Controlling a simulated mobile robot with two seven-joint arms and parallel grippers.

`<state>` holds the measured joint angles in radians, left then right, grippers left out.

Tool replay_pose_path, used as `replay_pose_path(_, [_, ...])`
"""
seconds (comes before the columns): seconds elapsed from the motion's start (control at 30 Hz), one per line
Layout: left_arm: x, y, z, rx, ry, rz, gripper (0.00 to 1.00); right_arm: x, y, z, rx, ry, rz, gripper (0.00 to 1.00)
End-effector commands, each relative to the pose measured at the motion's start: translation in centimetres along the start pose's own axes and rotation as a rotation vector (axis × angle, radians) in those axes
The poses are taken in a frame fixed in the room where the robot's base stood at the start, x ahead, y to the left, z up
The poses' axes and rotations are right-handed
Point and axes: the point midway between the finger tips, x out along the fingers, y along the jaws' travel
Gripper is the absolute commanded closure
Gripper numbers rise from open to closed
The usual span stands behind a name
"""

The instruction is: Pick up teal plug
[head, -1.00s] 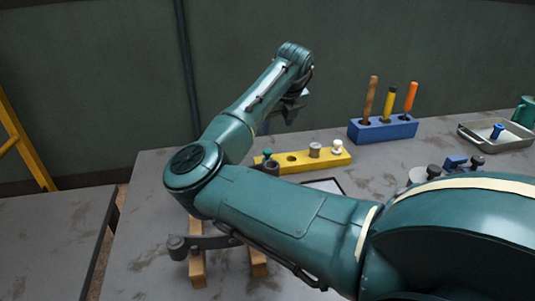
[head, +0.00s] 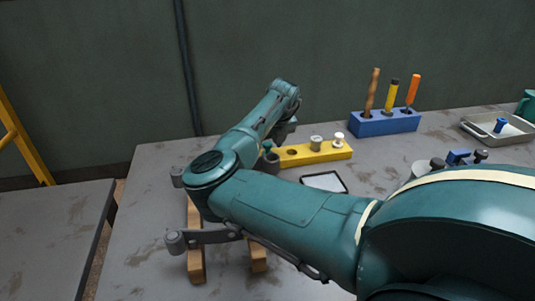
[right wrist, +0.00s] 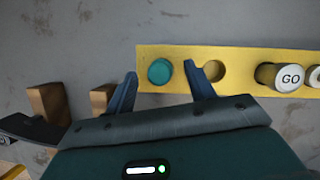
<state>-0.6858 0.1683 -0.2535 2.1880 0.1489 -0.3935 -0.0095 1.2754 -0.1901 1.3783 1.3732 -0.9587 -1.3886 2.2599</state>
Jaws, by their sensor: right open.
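The teal plug (right wrist: 160,72) sits at one end of the yellow rack (right wrist: 180,53), beside an empty hole. In the right wrist view my open right gripper (right wrist: 160,75) has a fingertip on either side of the plug, with gaps showing. I cannot tell how far the fingertips are above the rack. In the head view the teal plug (head: 267,145) shows only in part at the left end of the yellow rack (head: 325,152), beside my forearm. The right gripper (head: 279,135) is mostly hidden there behind my arm. My left gripper is not in view.
A blue rack (head: 385,124) with tools stands behind. A tray (head: 480,128) lies at right. Wooden blocks (head: 195,262) and a grey bar (head: 215,237) stand near front.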

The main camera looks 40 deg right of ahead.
Motion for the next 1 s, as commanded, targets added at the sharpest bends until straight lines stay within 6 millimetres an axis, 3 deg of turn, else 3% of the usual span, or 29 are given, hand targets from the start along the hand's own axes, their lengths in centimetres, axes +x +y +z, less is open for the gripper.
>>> replay_pose_path(0.13, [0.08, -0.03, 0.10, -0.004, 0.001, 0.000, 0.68, 1.50, 0.01, 0.01, 0.000, 0.000, 0.000, 0.46])
replay_pose_path(0.37, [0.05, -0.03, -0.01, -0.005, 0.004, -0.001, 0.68, 1.68, 0.01, 0.03, 0.000, -0.001, -0.001, 0.46])
replay_pose_path(0.9, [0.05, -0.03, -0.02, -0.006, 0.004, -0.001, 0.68, 1.63, 0.01, 0.04, 0.000, -0.001, -0.001, 0.88])
replay_pose_path(1.0, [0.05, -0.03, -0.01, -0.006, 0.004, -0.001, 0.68, 1.63, 0.01, 0.04, 0.000, -0.001, -0.001, 0.88])
